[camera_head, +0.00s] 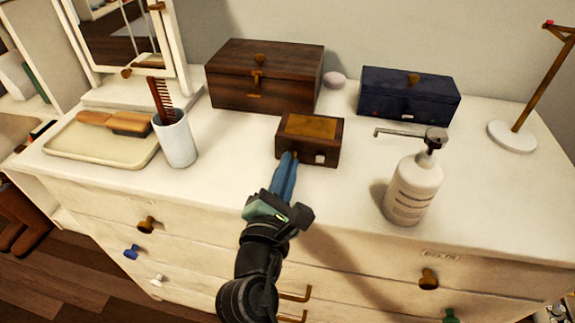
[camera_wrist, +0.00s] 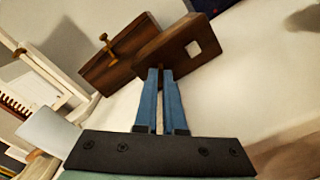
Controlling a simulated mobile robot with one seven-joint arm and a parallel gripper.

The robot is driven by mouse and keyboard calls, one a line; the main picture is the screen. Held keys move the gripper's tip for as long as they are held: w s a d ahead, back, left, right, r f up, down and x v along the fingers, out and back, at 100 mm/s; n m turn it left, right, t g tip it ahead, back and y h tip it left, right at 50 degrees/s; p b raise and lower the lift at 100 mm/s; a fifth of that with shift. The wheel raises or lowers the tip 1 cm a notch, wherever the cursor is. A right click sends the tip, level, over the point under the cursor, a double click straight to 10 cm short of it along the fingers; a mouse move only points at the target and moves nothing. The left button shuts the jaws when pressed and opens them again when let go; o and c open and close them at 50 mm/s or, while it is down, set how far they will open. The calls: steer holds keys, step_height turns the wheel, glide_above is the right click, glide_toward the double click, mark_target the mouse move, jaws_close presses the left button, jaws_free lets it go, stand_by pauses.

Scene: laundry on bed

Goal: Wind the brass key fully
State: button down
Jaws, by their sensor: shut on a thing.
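A small wooden box (camera_head: 309,139) with a brass-coloured panel on top stands on the white dresser top, near its front edge. It also shows in the wrist view (camera_wrist: 172,47), with a pale square on its front face. My gripper (camera_head: 290,160) reaches the left part of the box's front face. In the wrist view, its two blue fingers (camera_wrist: 160,75) are nearly parallel with a narrow gap and end at the box front. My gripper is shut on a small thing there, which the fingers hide. The brass key is not clearly visible.
A white pump bottle (camera_head: 413,190) stands to the right of the small box. A white cup (camera_head: 175,140) with a comb and a cream tray (camera_head: 88,148) are to the left. A large wooden box (camera_head: 262,80) and a dark blue box (camera_head: 408,97) stand behind.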

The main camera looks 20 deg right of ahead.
steer(key=m+b, duration=0.1)
steer(key=m, duration=0.4)
steer(key=shift+f+m, duration=0.1)
steer(key=shift+m, duration=0.2)
steer(key=m+b, duration=0.2)
steer(key=m, duration=0.3)
steer(key=m+b, duration=0.3)
steer(key=m, duration=0.3)
steer(key=shift+m, duration=0.4)
steer(key=m+b, duration=0.3)
steer(key=m, duration=0.2)
steer(key=m+b, duration=0.4)
steer(key=m, duration=0.2)
steer(key=shift+m, duration=0.3)
steer(key=m+b, duration=0.3)
steer(key=m, duration=0.2)
steer(key=shift+m+b, duration=0.3)
steer(key=shift+b, duration=0.05)
steer(key=m+b, duration=0.3)
steer(key=m, duration=0.2)
steer(key=m+b, duration=0.3)
steer(key=m, duration=0.3)
steer(key=shift+b, duration=0.35)
